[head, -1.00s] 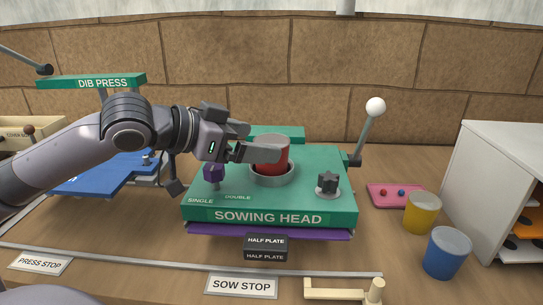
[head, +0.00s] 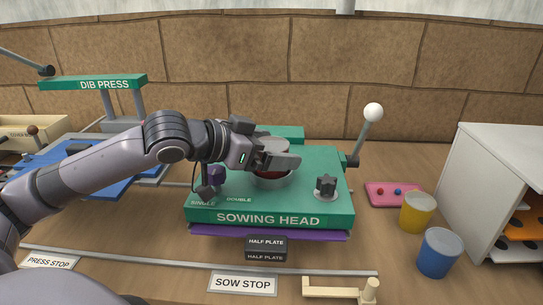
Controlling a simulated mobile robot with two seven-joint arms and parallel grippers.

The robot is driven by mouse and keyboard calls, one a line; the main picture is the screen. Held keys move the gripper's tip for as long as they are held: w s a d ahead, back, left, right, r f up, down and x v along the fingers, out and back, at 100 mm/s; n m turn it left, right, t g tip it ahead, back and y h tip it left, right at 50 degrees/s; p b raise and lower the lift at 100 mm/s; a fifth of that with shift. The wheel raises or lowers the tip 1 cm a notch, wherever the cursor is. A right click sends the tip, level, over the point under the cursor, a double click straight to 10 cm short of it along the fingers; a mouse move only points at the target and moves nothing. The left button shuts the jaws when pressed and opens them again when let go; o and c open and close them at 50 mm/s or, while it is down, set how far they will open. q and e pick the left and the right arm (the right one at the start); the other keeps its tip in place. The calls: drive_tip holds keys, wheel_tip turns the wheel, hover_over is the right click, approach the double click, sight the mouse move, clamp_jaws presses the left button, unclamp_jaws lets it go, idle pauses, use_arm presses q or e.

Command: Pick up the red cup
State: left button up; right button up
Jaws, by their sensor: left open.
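The red cup (head: 270,175) stands in the round grey ring on the green sowing head (head: 330,207). Its pale top shows above my near finger, and a strip of red shows below it. My left gripper (head: 281,152) is open at the cup, with the near finger crossing in front of it. The far finger is mostly hidden behind the cup. I cannot tell whether either finger touches it. My right gripper is not in view.
Yellow (head: 417,213) and blue (head: 439,252) cups stand further right, by a white cabinet (head: 492,180).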

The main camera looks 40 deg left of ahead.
sight(271, 144)
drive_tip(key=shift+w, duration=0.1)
use_arm(q)
drive_tip(key=c, duration=1.1)
drive_tip(key=shift+o, duration=0.2)
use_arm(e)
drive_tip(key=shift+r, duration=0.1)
use_arm(q)
wheel_tip(271, 144, up, 19)
drive_tip(key=p, duration=0.6)
drive_tip(key=shift+f+p, duration=0.15)
drive_tip(key=shift+p, duration=0.25)
drive_tip(key=shift+r, duration=0.65)
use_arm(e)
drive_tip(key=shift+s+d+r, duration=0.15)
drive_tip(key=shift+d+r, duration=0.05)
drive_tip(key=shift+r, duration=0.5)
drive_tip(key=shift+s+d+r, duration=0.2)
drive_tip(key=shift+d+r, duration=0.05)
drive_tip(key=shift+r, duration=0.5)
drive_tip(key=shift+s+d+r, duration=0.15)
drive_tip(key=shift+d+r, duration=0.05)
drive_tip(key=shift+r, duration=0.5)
